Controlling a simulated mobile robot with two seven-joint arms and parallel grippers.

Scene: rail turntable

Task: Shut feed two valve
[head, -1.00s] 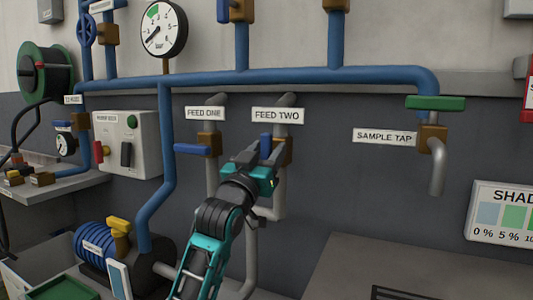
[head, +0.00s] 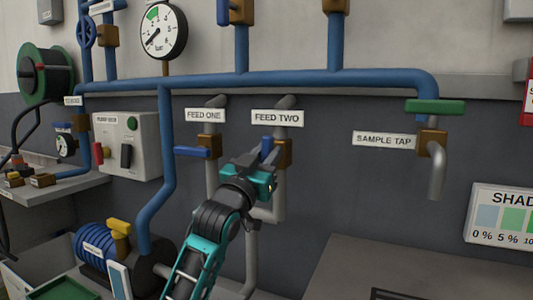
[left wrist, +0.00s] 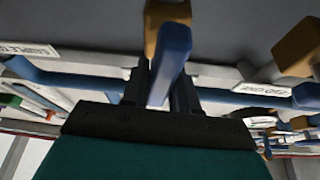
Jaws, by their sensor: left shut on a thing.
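The feed two valve has a brass-brown body (head: 284,152) on a grey pipe under the FEED TWO label (head: 277,118). Its blue lever handle (head: 266,146) shows as a short upright bar at the left of the body. My left gripper (head: 264,160) is at this handle and shut on it, hiding its lower part. In the left wrist view the blue handle (left wrist: 172,58) lies between the two dark fingers (left wrist: 158,88), with the brown body (left wrist: 166,14) beyond. My right gripper is not in view.
The feed one valve (head: 208,147) is close on the left, its blue handle (head: 190,152) sticking out leftwards. A sample tap (head: 432,142) with a green handle is on the right. A thick blue pipe (head: 290,80) runs above. Bare wall (head: 345,185) lies right of feed two.

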